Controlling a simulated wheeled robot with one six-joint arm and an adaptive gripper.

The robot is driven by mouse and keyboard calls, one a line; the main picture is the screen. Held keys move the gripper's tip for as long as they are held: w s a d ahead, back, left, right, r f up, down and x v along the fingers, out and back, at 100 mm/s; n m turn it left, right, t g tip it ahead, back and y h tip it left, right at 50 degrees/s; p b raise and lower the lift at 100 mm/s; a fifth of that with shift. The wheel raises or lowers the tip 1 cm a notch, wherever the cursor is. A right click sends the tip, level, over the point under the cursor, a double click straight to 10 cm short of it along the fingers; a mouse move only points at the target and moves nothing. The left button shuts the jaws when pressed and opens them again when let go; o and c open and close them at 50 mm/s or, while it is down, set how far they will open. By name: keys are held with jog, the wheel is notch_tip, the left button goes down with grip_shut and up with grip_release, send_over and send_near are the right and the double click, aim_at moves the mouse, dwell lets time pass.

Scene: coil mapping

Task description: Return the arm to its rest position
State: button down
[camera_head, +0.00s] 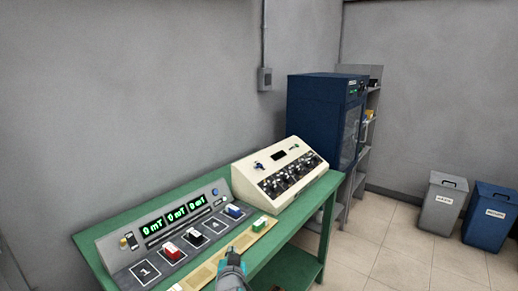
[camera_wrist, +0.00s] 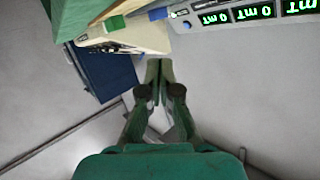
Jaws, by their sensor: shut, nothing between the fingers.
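My gripper shows in the wrist view (camera_wrist: 159,68) with its two fingers together and nothing between them. In the head view, the end of my arm (camera_head: 231,268) shows at the bottom, in front of the green bench (camera_head: 318,224). The grey panel (camera_head: 122,268) on the bench has green displays reading 0 mT and numbered squares. A green block (camera_head: 259,224) sits on the cream strip in front. The gripper touches none of them.
A cream console (camera_head: 285,172) with knobs stands at the bench's right end. Beyond it are a dark blue cabinet (camera_head: 316,110) and grey shelves (camera_head: 372,90). A grey bin (camera_head: 438,212) and a blue bin (camera_head: 486,226) stand by the wall. The tiled floor between is clear.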

jog(key=s+d+f+n, duration=0.1)
jog(key=s+d+f, duration=0.85)
jog(key=s, duration=0.35)
jog(key=s+d+f+n, duration=0.1)
jog(key=s+d+f, duration=0.8)
jog(key=s, duration=0.5)
jog(key=s+d+r, duration=0.2)
jog(key=s+r, duration=0.1)
jog(key=s, duration=0.7)
jog(key=s+d+r+h, duration=0.1)
jog(key=s+d+r, duration=0.2)
jog(key=s, duration=0.8)
jog(key=s+d+r, duration=0.3)
jog(key=s, duration=0.7)
jog(key=shift+s+r+m+h, duration=0.3)
jog(key=shift+s+r+m, duration=0.05)
jog(key=shift+m, duration=0.05)
